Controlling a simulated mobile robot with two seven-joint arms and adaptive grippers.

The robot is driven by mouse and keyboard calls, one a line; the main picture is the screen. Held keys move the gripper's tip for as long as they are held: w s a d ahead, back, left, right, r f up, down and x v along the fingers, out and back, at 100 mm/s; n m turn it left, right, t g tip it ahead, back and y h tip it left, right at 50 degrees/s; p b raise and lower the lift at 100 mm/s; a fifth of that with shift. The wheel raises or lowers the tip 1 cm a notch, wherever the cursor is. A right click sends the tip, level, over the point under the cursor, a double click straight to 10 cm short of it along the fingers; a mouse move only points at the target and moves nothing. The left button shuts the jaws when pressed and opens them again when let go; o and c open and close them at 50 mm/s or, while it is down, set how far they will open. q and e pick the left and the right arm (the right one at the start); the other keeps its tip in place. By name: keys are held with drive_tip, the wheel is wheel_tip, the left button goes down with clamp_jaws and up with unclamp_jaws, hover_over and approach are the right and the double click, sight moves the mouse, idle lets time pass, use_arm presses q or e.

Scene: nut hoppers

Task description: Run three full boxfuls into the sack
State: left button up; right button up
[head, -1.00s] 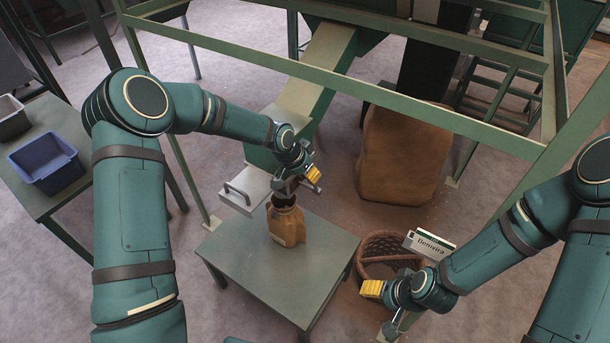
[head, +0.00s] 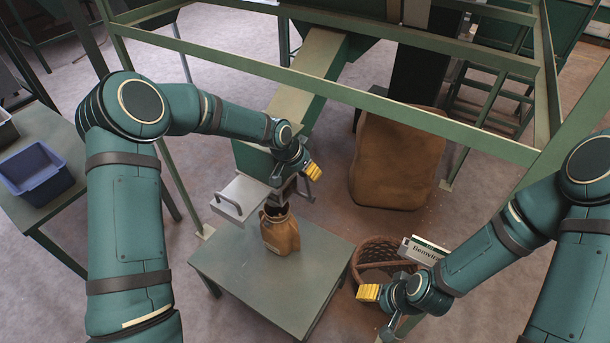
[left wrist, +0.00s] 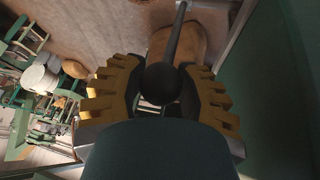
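The brown sack (head: 280,235) stands upright and open-mouthed on a low green-grey table (head: 230,272). A pale metal box part with a bar handle (head: 240,193) juts out above it, at the foot of the sloping chute (head: 302,85). My left gripper (head: 303,168) is beside this outlet, above and behind the sack. In the left wrist view, a dark round knob on a rod (left wrist: 170,82) lies between its yellow-backed fingers; whether they touch it is unclear. My right gripper (head: 378,298) is in front of the wicker basket, with its finger gap unclear. The box's inside is hidden.
The wicker basket (head: 372,252) stands on the floor right of the table, with a lettered white-and-green card (head: 424,250) at its rim. A large brown sack (head: 395,165) stands behind. Green frame beams (head: 350,108) cross overhead. A blue bin (head: 38,172) sits on the left-hand table.

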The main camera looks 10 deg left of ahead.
use_arm(q)
drive_tip(key=o, duration=0.4)
drive_tip(key=shift+d, duration=0.1)
drive_tip(key=shift+s+f, duration=0.1)
drive_tip(key=shift+f, duration=0.1)
drive_tip(key=shift+s+a, duration=0.1)
drive_tip(key=shift+a, duration=0.1)
drive_tip(key=v, duration=0.7)
drive_tip(key=shift+r, duration=0.25)
